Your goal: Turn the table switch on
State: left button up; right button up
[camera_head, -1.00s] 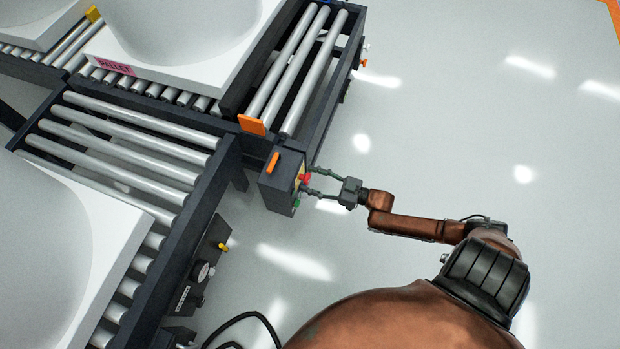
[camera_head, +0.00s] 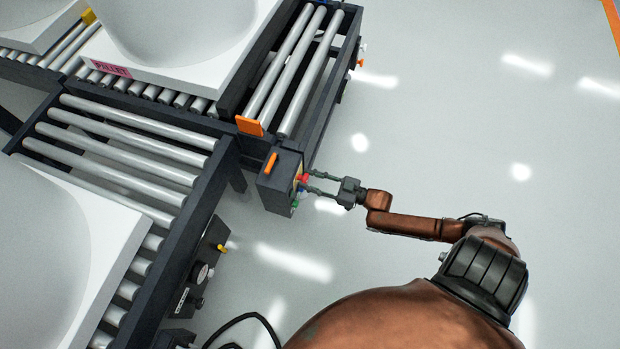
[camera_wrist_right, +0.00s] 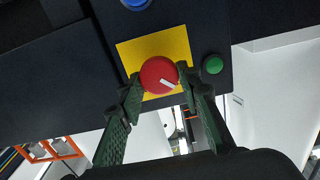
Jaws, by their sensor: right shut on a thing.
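The table switch is a round red knob (camera_wrist_right: 158,74) with a white mark, on a yellow plate (camera_wrist_right: 127,55) in the right wrist view. The mark points to the lower right. The knob also shows as a small red spot in the head view (camera_head: 303,178), on the right side of a dark control box (camera_head: 272,190). My right gripper (camera_head: 308,182) reaches the box from the right. In the right wrist view its two green fingers (camera_wrist_right: 161,86) are shut on the red knob, one on each side. My left gripper is not in view.
A green button (camera_wrist_right: 212,65) sits right of the knob and a blue one (camera_wrist_right: 136,3) above it in the right wrist view. Roller conveyors (camera_head: 130,142) with white pallets (camera_head: 112,215) fill the left. The floor (camera_head: 450,120) on the right is clear.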

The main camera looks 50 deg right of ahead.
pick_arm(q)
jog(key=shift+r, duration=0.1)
pick_arm(e)
jog(key=m+p, duration=0.1)
jog(key=m, duration=0.6)
jog(key=shift+d+m+p, duration=0.2)
jog(key=shift+m+p, duration=0.1)
jog(key=shift+p, duration=0.05)
jog(key=shift+f+m, duration=0.15)
jog(key=shift+m, duration=0.85)
jog(key=m, duration=0.3)
jog(key=shift+f+m, duration=0.1)
jog(key=shift+m, duration=0.2)
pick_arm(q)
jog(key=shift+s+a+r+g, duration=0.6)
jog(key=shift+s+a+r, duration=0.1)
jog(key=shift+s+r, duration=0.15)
pick_arm(e)
jog(key=m, duration=0.4)
jog(key=shift+m, duration=0.3)
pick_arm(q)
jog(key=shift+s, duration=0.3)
pick_arm(e)
jog(key=shift+f, duration=0.1)
